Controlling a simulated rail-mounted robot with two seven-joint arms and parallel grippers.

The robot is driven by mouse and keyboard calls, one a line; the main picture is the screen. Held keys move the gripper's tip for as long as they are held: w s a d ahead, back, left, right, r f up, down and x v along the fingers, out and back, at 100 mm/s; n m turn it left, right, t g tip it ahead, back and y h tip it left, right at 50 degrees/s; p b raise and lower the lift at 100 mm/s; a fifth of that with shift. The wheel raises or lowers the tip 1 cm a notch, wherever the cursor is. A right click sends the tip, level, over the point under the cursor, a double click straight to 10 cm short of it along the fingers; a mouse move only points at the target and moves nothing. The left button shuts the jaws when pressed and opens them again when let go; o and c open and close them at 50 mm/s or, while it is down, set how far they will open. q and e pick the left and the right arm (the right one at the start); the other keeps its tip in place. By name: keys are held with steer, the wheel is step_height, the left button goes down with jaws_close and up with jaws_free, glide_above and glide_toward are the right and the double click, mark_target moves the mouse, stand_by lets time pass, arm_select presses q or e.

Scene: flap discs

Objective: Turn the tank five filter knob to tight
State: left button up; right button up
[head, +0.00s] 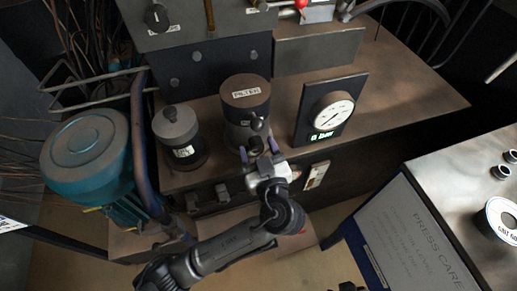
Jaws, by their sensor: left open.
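A dark cylinder with a brown top labelled "FILTER" (246,94) stands on the brown bench. A small black knob (257,124) sticks out from its front. A second dark knob-like part shows just below it, partly among my fingers. My left gripper (259,151) is open in front of the filter, with its purple-tipped fingers pointing toward the lower front of the cylinder. I cannot tell whether the fingers touch anything. The knob's setting and any tank number are too small to read. My right gripper is not in view.
A gauge (331,112) with a green display, seemingly "0 bar", stands right of the filter. A smaller dark canister (178,136) stands left. A teal motor (86,146) and pipe are at far left. A bench with a "PRESS CARE" board (420,238) is at right.

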arm_select(q)
steer(key=c, duration=0.9)
steer(key=shift+r+m+p, duration=0.2)
steer(key=shift+m+p, duration=0.5)
steer(key=shift+p, duration=0.35)
steer(key=m+p, duration=0.9)
steer(key=p, duration=0.1)
steer(key=shift+m, duration=0.4)
steer(key=m+p, duration=0.3)
steer(key=m, duration=0.1)
steer(key=shift+p, duration=0.4)
steer(key=shift+f+m+p, duration=0.1)
steer(key=shift+m+p, duration=0.65)
steer(key=shift+m, duration=0.65)
steer(key=shift+f, duration=0.1)
